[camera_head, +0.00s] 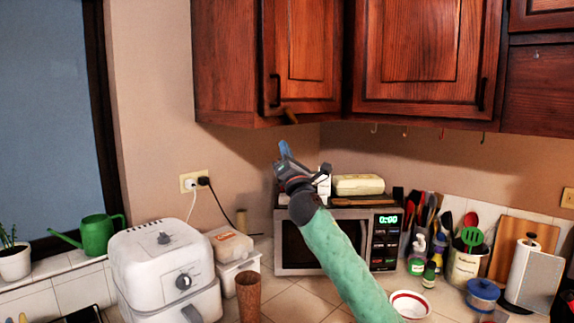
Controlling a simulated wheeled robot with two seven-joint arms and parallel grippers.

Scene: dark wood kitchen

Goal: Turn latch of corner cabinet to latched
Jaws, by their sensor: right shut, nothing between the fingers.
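The corner cabinet (306,40) hangs on the wall at the upper middle, in dark reddish wood. Its door has a dark vertical handle (272,90). A small brown piece that looks like the latch (290,117) sits at the lower edge of the door, to the right of the handle, and looks slanted; its exact position is hard to tell. My right gripper (284,148) has blue fingertips, shut and empty, pointing up just below the latch and seemingly apart from it. My right arm has a green sleeve. My left gripper is not in view.
Another cabinet (420,50) adjoins on the right, with small hooks under it. Below stand a microwave (293,250) with boxes on top, a white air fryer (165,265), and a utensil holder (466,268). The space just beneath the cabinets is mostly free.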

